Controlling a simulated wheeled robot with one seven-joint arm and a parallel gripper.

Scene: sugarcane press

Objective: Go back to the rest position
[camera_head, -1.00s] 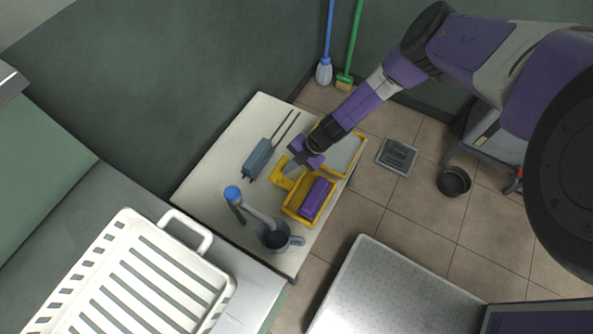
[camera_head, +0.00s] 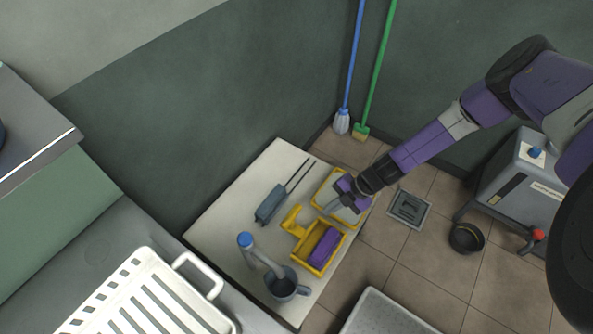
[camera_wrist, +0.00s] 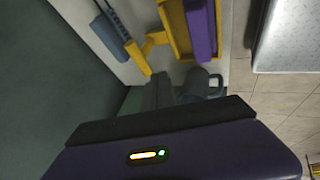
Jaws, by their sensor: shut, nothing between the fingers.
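My gripper (camera_head: 336,206) is shut and empty in the head view. It is above the white table, in front of the far yellow-rimmed tray (camera_head: 325,186), and hides part of it. My arm reaches in from the right.
On the white table (camera_head: 222,212) are a yellow bin (camera_head: 300,252) holding a purple block (camera_head: 325,246), a grey two-pronged tool (camera_head: 270,203) and a grey jug (camera_head: 284,289). A white slatted crate (camera_head: 150,262) is at lower left.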

